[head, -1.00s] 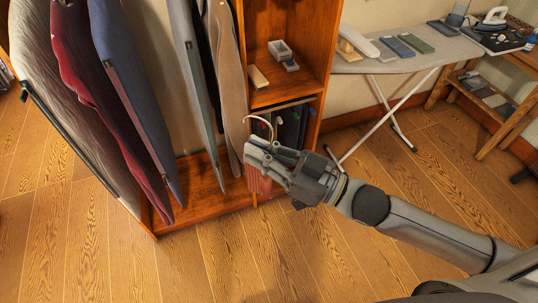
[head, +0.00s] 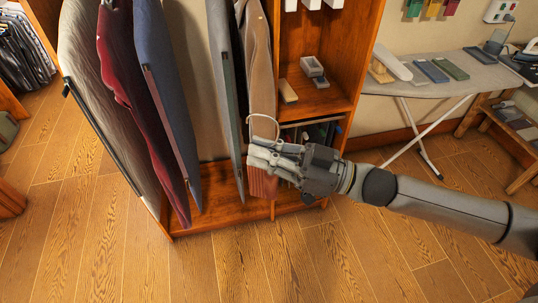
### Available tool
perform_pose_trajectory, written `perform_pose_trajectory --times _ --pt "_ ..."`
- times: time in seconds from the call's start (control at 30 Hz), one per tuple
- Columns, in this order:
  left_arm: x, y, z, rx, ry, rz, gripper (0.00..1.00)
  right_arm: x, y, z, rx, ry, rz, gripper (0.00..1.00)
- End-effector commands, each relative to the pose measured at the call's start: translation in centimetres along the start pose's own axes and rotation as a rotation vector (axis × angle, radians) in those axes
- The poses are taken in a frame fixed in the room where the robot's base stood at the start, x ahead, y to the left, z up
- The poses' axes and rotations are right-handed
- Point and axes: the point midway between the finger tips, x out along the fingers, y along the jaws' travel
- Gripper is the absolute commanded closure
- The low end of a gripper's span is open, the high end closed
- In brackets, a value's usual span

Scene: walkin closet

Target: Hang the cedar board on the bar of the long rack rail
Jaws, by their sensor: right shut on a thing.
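The cedar board (head: 262,184) is a reddish-brown slatted piece with a pale wire hook (head: 263,122) above it. My right gripper (head: 264,156) is shut on it and covers its upper part. The board hangs low in front of the wardrobe, beside the lower end of a tan garment (head: 259,70). Several garments hang to its left, including a grey-green one (head: 226,80) and a dark red one (head: 135,90). The bar of the long rack rail is out of the picture above them. My left gripper is not in view.
The wooden wardrobe (head: 364,60) has a shelf with small boxes (head: 312,68) right of the garments. Dark items fill the compartment below it. An ironing board (head: 465,78) stands at the right. The floor in front (head: 230,265) is clear.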

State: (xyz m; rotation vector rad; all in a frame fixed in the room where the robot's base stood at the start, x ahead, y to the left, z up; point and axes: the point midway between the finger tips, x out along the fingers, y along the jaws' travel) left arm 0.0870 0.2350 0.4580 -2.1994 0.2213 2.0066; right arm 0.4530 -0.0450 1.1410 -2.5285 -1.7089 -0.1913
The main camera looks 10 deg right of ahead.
Motion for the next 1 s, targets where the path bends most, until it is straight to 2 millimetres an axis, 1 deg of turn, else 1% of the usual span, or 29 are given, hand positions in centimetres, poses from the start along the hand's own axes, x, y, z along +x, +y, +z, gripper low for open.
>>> perform_pose_trajectory --times 0.2,0.4,0.53,0.67,0.9,1.0 --pt "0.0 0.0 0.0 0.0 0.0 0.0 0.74 1.2 0.1 -0.5 0.007 0.005 -0.072 1.0" --pt "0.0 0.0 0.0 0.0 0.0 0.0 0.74 1.7 0.2 -0.7 0.016 0.002 -0.111 1.0" --pt "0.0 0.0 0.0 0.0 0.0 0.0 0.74 2.0 0.0 -0.4 0.019 0.001 -0.121 1.0" --pt "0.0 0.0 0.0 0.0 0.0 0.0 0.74 3.2 -0.6 0.6 0.022 0.001 -0.123 1.0" --pt "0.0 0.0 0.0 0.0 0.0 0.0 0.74 6.4 -2.0 3.5 0.022 0.002 -0.122 1.0" --pt "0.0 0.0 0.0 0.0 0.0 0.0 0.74 7.4 -2.4 4.4 0.02 0.002 -0.121 1.0"
